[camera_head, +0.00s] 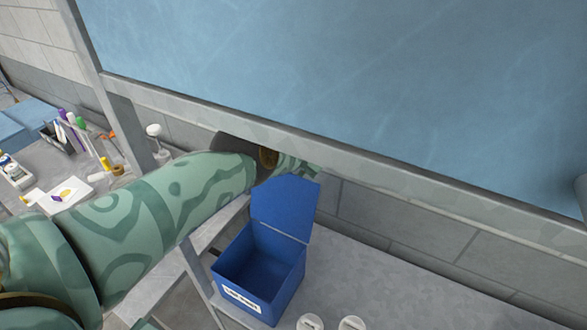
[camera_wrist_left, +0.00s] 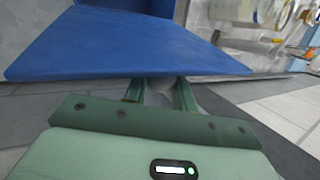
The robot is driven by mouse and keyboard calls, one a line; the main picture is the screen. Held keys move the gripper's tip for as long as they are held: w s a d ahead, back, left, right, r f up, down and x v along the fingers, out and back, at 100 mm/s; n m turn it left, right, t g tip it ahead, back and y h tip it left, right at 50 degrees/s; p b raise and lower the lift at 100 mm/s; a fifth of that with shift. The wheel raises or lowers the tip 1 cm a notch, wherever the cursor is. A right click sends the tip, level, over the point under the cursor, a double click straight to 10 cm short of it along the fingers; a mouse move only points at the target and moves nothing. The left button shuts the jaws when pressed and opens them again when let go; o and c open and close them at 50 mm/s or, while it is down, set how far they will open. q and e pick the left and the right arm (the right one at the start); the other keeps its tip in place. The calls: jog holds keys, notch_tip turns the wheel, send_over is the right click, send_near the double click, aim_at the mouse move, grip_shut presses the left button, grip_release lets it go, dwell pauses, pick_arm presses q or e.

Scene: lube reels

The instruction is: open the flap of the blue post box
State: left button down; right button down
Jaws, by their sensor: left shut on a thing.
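The blue post box (camera_head: 262,277) stands on a grey surface in the lower middle of the head view, with a white label on its front. Its flap (camera_head: 287,207) is raised and tilted up at the back, so the inside of the box shows. The flap fills the upper part of the left wrist view (camera_wrist_left: 130,45). My left gripper (camera_wrist_left: 160,88) is shut on the edge of the flap. In the head view my left arm reaches over to the flap's top edge, and the fingertips are hidden there. My right gripper is in neither view.
A large blue panel with a grey frame (camera_head: 300,142) hangs across the top, close above my left arm. Two white round lids (camera_head: 350,324) lie right of the box. A cluttered table (camera_head: 62,195) stands at left. The surface right of the box is mostly clear.

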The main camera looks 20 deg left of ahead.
pick_arm(q)
jog(key=shift+f, duration=0.2)
jog(key=shift+s, duration=0.1)
jog(key=c, duration=1.4)
grip_release()
jog(key=shift+o, duration=1.2)
jog(key=shift+r, duration=0.15)
